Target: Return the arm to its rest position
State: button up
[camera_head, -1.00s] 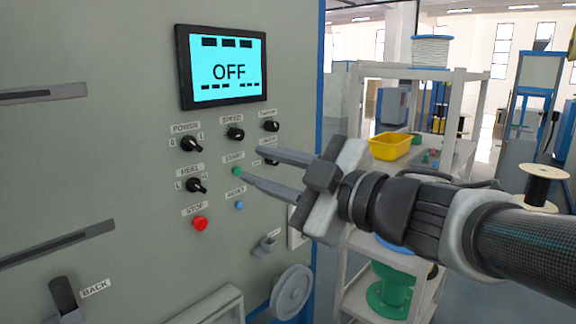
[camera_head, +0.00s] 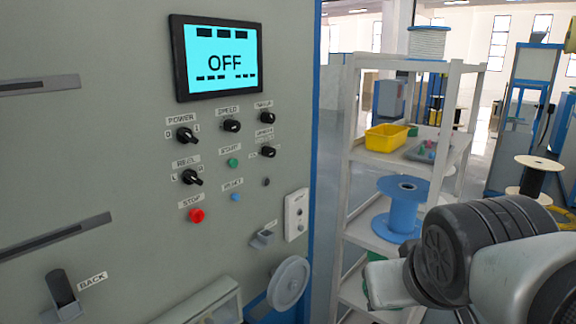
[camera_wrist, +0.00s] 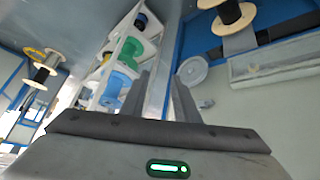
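My arm shows at the lower right of the head view, with its dark wrist joint (camera_head: 465,245) in front of the shelf. My gripper's fingers are not visible in the head view. In the wrist view my gripper (camera_wrist: 160,82) has two grey fingers standing apart, with nothing between them. It is clear of the control panel. The grey panel (camera_head: 90,140) fills the left of the head view, and its screen (camera_head: 220,63) reads OFF.
A white shelf (camera_head: 352,110) stands right of the panel, holding a yellow bin (camera_head: 387,138) and a blue spool (camera_head: 403,205). My arm is close in front of it. A handwheel (camera_head: 289,283) sticks out low on the panel. Open floor lies beyond the shelf.

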jog(key=s+a+f+g, duration=0.2)
jog(key=s, duration=0.1)
notch_tip(320, 180, up, 12)
jog(key=s+y+p, duration=0.1)
jog(key=p, duration=1.1)
jog(key=shift+r, duration=0.1)
